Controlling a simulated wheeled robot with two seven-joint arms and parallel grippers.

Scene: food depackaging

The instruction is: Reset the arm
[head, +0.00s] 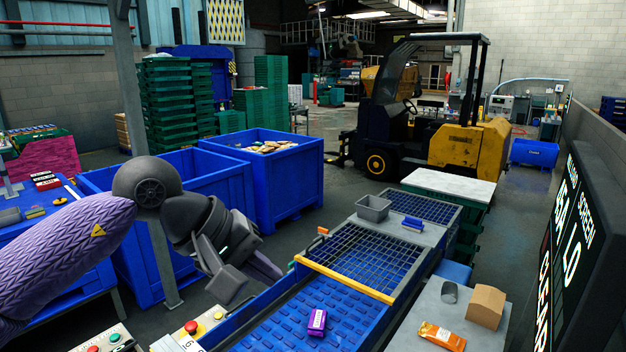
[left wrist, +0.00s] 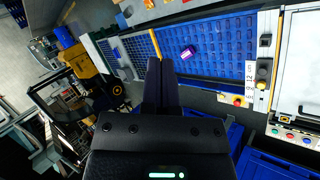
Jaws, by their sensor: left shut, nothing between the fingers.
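My left gripper (head: 252,279) hangs at the left edge of the blue conveyor (head: 270,336), in front of the blue bins. In the left wrist view its two fingers (left wrist: 161,85) are together, with nothing between them. A purple package (head: 317,321) lies on the conveyor, to the right of the gripper and apart from it. It also shows in the left wrist view (left wrist: 188,52), up and right of the fingertips. My right gripper is in neither view.
A wire grid with a yellow bar (head: 343,279) covers the conveyor's far part. Blue bins (head: 308,180) stand behind my left arm; the far one holds packages. An orange package (head: 441,336) and a cardboard box (head: 486,306) rest on the right-hand table. A dark screen (head: 566,255) stands at right.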

